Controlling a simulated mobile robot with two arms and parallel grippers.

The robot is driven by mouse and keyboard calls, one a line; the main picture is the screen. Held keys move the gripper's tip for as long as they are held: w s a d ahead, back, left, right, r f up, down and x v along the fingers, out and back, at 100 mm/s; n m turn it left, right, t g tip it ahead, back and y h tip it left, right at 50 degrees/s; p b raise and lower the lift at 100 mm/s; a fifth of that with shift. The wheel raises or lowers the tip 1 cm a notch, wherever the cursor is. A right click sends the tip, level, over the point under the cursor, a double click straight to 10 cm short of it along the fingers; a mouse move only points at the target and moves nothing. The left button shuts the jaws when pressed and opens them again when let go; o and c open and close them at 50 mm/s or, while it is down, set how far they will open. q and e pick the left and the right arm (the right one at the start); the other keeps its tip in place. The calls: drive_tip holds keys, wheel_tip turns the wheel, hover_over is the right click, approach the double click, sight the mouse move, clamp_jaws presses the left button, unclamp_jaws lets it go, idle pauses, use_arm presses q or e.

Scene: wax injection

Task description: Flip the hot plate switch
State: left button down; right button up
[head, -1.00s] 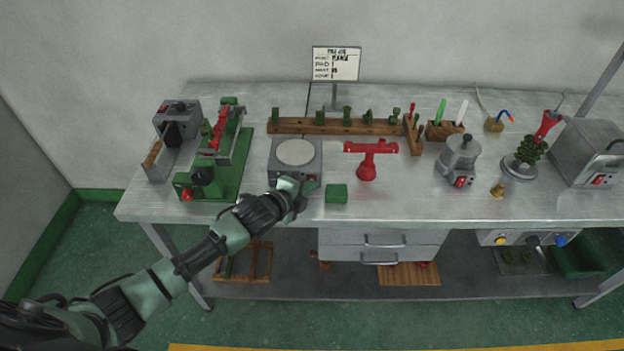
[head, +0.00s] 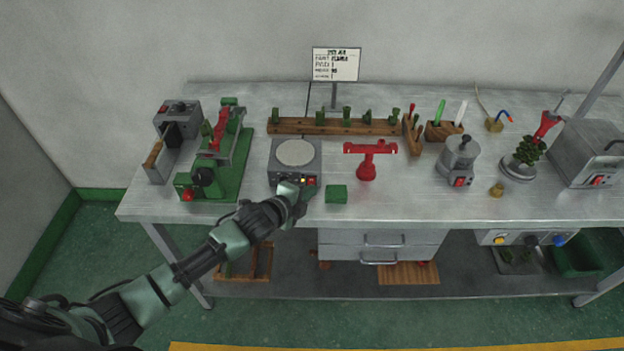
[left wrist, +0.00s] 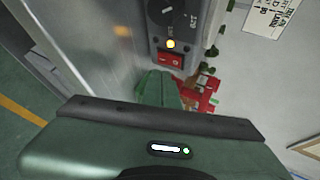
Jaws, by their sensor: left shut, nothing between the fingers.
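The hot plate (head: 295,153) is a grey box with a round pale top, near the front of the bench, left of centre. Its red switch (head: 312,181) is on the right of its front face. In the left wrist view, the red rocker switch (left wrist: 170,58) sits beside a glowing amber light (left wrist: 170,44) and a dark dial (left wrist: 160,13). My left gripper (head: 306,190) is shut and empty, just in front of the panel. My right gripper is not in view.
A green block (head: 336,194) lies just right of my left gripper. A red T-shaped stand (head: 367,170) is behind it. A green machine (head: 228,180) stands on the left, a grey pot (head: 460,158) on the right. Drawers (head: 380,240) hang under the bench edge.

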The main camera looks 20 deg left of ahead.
use_arm(q)
drive_tip(key=shift+s+d+f+p, duration=0.1)
drive_tip(key=shift+s+d+p, duration=0.15)
drive_tip(key=shift+s, duration=0.35)
drive_tip(key=shift+s+d+p, duration=0.1)
drive_tip(key=shift+s+p, duration=0.2)
drive_tip(key=shift+s, duration=0.35)
drive_tip(key=shift+s+d+f+p, duration=0.1)
drive_tip(key=shift+s+d+p, duration=0.15)
drive_tip(key=shift+s, duration=0.35)
drive_tip(key=shift+s+d+f, duration=0.1)
drive_tip(key=shift+s, duration=0.45)
